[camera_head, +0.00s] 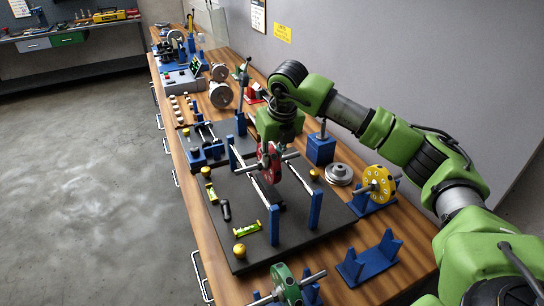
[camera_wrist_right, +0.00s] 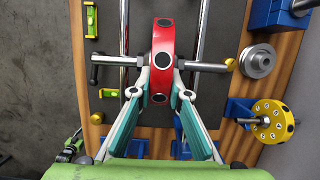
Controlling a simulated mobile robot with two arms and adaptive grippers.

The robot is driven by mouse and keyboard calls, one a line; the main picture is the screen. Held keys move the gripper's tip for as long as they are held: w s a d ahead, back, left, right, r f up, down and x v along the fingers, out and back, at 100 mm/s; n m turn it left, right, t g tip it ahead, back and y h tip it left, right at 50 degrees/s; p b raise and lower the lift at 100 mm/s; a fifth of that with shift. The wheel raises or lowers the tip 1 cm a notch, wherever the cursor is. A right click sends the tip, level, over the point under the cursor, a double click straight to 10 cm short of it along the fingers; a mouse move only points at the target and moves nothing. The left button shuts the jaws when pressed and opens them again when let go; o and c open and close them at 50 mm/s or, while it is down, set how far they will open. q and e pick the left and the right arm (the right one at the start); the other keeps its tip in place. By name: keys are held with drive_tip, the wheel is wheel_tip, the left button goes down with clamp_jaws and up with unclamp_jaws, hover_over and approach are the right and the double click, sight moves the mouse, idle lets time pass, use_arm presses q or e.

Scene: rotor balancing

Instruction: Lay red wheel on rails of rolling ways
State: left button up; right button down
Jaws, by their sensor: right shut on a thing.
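The red wheel (camera_head: 267,172) hangs upright under my right gripper (camera_head: 272,146), between the two rails (camera_head: 300,178) of the rolling ways. In the right wrist view the red wheel (camera_wrist_right: 162,35) sits between the fingers of the right gripper (camera_wrist_right: 161,96), which are shut on it from both sides. Its shaft (camera_wrist_right: 112,61) crosses over both rails (camera_wrist_right: 204,35). Whether the shaft touches the rails or is slightly above them I cannot tell. Blue posts (camera_head: 274,225) hold up the rails on a black plate (camera_head: 225,240). My left gripper is not in view.
Two levels (camera_head: 248,229), yellow knobs and a black handle lie on the plate. At right are a yellow wheel (camera_head: 379,184) on a stand, an empty blue stand (camera_head: 370,258), a grey disc (camera_head: 339,174) and a blue block (camera_head: 321,149). A green wheel (camera_head: 287,284) stands in front.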

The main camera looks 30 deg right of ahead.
drive_tip(key=shift+f, duration=0.2)
idle(0.3)
drive_tip(key=c, duration=1.8)
unclamp_jaws()
drive_tip(key=shift+c, duration=0.2)
drive_tip(key=shift+s+f, duration=0.1)
drive_tip(key=shift+f, duration=0.1)
drive_tip(key=shift+c, duration=0.4)
drive_tip(key=shift+r, duration=0.1)
drive_tip(key=shift+r+p, duration=2.5)
drive_tip(key=shift+r, duration=2.05)
